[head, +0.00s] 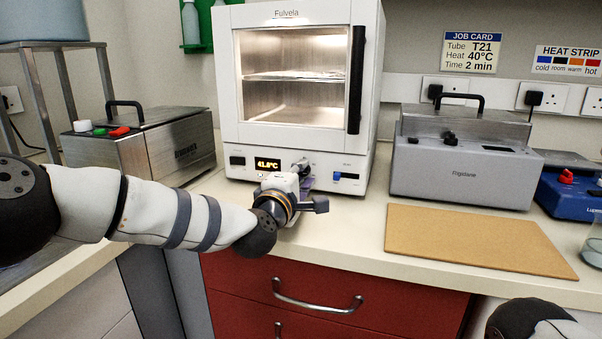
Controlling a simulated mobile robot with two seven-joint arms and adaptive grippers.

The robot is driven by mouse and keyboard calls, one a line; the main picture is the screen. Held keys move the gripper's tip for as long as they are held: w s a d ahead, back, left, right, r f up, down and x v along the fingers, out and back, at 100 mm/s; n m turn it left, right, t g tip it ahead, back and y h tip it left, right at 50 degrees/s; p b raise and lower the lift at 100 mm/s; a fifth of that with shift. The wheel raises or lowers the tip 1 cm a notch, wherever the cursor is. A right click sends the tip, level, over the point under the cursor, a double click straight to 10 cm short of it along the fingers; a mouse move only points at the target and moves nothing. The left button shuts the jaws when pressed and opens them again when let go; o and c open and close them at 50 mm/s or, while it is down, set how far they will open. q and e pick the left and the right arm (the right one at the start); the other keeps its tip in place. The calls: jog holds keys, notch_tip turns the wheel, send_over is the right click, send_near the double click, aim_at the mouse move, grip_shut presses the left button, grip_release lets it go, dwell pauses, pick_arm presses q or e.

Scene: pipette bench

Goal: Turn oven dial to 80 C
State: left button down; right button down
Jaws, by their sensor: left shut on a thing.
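The white Fulvela oven (228,105) stands at the back centre of the bench, with its glass door closed and a lit chamber behind it. Its small display (267,164) glows amber and seems to read about 41 °C. My left arm comes in from the left, and my left gripper (303,170) is at the oven's lower control panel. It is shut on the oven dial, just right of the display. The gripper hides most of the dial, so its pointer cannot be read. My right gripper is out of view; only part of my right arm shows at the lower right.
A steel unit (180,146) stands left of the oven and a grey Frigidane unit (460,175) right of it. A tan board (475,240) lies on the bench at front right. A blue device (570,200) sits at far right. A job card (471,52) on the wall reads 40°C.

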pick_arm(q)
jog(key=m+p, duration=0.1)
jog(key=m, duration=0.5)
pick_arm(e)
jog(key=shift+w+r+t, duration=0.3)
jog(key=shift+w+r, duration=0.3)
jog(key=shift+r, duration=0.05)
pick_arm(q)
jog(key=shift+m, duration=0.3)
jog(key=c, duration=1.4)
grip_release()
jog(key=shift+f, duration=0.1)
jog(key=v, duration=1.2)
